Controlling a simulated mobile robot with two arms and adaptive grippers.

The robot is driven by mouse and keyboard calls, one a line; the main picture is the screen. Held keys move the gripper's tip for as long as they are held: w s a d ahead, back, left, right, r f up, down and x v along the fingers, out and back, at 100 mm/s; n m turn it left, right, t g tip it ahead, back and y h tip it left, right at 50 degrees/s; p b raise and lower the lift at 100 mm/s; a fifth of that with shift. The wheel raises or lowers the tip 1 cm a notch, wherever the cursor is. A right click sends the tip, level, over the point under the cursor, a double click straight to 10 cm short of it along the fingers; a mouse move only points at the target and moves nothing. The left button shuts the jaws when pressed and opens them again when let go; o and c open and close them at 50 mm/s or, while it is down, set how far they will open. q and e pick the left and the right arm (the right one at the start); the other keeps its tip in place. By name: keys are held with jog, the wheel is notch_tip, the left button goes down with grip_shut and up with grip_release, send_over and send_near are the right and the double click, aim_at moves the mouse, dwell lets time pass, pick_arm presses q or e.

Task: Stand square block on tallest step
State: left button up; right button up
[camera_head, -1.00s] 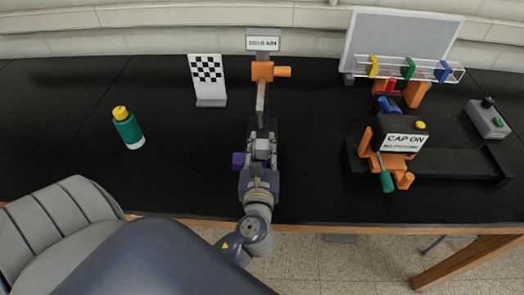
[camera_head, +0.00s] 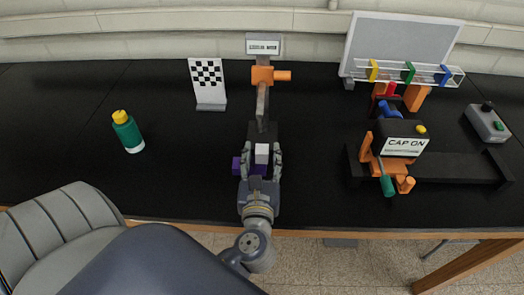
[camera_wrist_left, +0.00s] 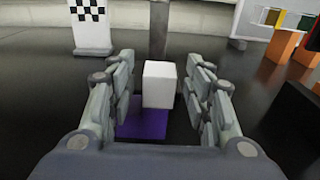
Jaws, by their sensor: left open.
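A white square block (camera_head: 262,152) sits upright between the two fingers of my left gripper (camera_head: 262,157). In the left wrist view the block (camera_wrist_left: 160,83) stands clear of both fingers, with visible gaps on each side, and the gripper (camera_wrist_left: 160,95) is open. A purple piece (camera_head: 238,166) shows beside and below the block; in the wrist view its flat purple top (camera_wrist_left: 141,131) lies lower, in front of the block. What directly supports the block is hidden, and I cannot make out the separate step heights. My right gripper is not in view.
An orange-clamped post (camera_head: 262,76) stands just behind the block. A checkered board (camera_head: 208,85) and a green bottle (camera_head: 128,132) stand to the left. An orange and black fixture (camera_head: 400,145) occupies the right. The black table (camera_head: 180,185) is clear at left front.

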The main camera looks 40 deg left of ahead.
pick_arm(q)
jog(key=b+v, duration=0.2)
jog(key=v, duration=0.8)
